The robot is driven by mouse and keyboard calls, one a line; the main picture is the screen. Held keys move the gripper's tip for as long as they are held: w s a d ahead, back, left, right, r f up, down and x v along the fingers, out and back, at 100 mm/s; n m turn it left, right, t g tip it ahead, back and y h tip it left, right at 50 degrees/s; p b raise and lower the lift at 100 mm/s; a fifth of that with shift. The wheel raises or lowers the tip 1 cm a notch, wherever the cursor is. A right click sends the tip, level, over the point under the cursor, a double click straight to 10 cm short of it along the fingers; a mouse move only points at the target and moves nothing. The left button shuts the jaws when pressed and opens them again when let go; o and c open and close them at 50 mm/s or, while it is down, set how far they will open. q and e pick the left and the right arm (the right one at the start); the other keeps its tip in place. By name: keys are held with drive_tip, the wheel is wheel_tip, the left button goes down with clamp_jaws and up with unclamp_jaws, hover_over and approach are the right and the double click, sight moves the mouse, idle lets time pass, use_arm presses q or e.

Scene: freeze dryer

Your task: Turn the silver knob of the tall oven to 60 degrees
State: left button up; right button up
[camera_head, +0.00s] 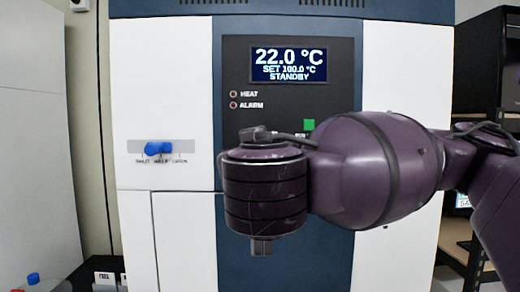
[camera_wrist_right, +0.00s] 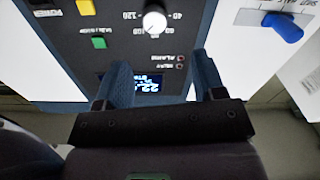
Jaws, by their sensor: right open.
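The silver knob (camera_wrist_right: 154,21) is round and pale, on the dark control panel (camera_wrist_right: 112,48) near the top of the right wrist view. Printed scale numbers surround it, upside down there; its exact pointer angle is too small to read. My right gripper (camera_wrist_right: 160,66) is open, with two blue-padded fingers apart and nothing between them. The knob lies beyond the fingertips, apart from them. In the head view my right arm covers the knob and the gripper's fingers. The tall oven's display (camera_head: 289,65) reads 22.0 °C, SET 100.0 °C, STANDBY. My left gripper is not in view.
A green button (camera_head: 309,125) shows above my right arm; it also shows in the wrist view (camera_wrist_right: 99,42), near a yellow one (camera_wrist_right: 86,7). A blue slider handle (camera_head: 158,148) sticks out left of the panel. A shelf (camera_head: 462,242) stands at the right.

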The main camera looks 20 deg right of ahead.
drive_tip(key=p+x, duration=0.2)
drive_tip(key=x, duration=0.7)
drive_tip(key=shift+w+d, duration=0.3)
drive_tip(key=shift+d, duration=0.2)
drive_tip(key=c, duration=0.9)
drive_tip(key=shift+f, duration=0.1)
